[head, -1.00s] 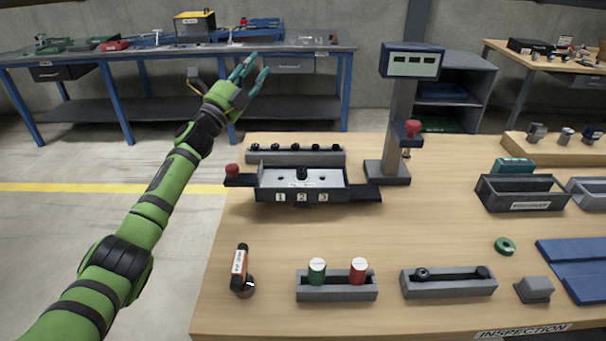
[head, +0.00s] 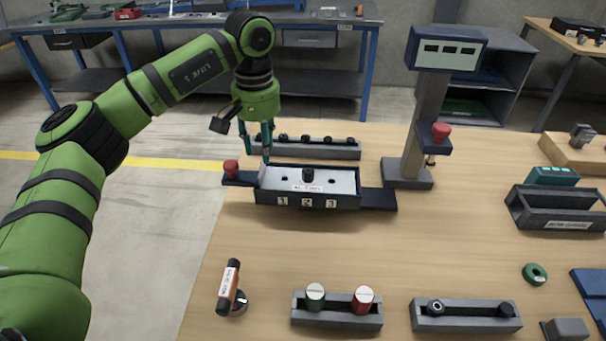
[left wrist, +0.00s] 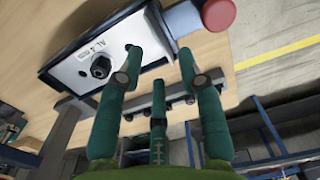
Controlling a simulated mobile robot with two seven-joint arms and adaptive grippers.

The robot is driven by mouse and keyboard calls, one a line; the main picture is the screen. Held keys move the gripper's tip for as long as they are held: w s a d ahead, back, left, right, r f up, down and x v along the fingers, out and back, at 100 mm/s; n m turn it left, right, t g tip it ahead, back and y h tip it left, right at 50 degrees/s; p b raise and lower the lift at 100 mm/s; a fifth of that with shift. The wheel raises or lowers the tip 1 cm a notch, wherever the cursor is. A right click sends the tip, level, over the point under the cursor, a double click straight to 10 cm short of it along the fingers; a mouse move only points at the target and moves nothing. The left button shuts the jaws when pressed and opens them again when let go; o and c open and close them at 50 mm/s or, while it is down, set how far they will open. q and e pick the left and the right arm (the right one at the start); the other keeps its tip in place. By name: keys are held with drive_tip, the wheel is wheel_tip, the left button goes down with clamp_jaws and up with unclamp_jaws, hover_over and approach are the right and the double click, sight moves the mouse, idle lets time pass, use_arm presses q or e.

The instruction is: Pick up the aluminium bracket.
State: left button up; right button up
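A light grey metal plate (head: 330,178), taken to be the aluminium bracket, lies in a dark fixture (head: 265,194) numbered 1, 2, 3. It has holes, a label starting "AL" and a dark knob (head: 308,174) at its middle. The plate also shows at upper left in the left wrist view (left wrist: 117,55). My left gripper (head: 258,147) points down behind the fixture's left end. Its teal fingers are spread and empty in the left wrist view (left wrist: 160,62), the tips close to the plate's edge; contact cannot be told. My right gripper is out of view.
A red knob (head: 231,168) stands at the fixture's left end. A grey rail (head: 335,150) with dark pegs lies behind it. A display post (head: 428,120) stands to the right. Front holders (head: 337,318) carry green and red cylinders. The table between is clear.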

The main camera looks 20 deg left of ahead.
sight(264, 177)
use_arm(q)
drive_tip(key=f, duration=0.1)
drive_tip(key=f+p, duration=0.1)
drive_tip(key=f, duration=0.3)
drive_tip(key=shift+s+p, duration=0.25)
drive_tip(key=shift+p, duration=0.1)
clamp_jaws()
